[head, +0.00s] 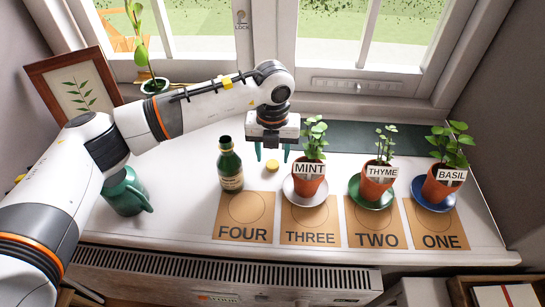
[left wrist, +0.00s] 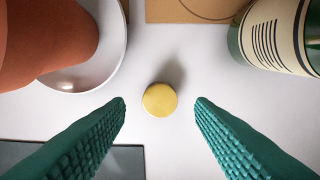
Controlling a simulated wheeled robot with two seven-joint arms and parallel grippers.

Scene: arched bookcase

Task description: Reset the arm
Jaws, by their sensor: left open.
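My left arm reaches across the white windowsill from the left in the head view. Its gripper (head: 272,153) points down, open and empty, between the green bottle (head: 230,166) and the potted plant labelled MINT (head: 309,175). In the left wrist view, the two teal fingers (left wrist: 160,106) are spread wide apart. A small round yellow cap-like thing (left wrist: 159,100) lies on the sill between and beyond the fingertips, apart from them. It also shows in the head view (head: 271,166). My right gripper is not in view.
Plants labelled THYME (head: 377,181) and BASIL (head: 442,182) stand on saucers to the right. Brown cards numbered FOUR (head: 243,216) to ONE (head: 437,224) lie along the front edge. A green watering can (head: 125,194) and picture frame (head: 79,91) are at left.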

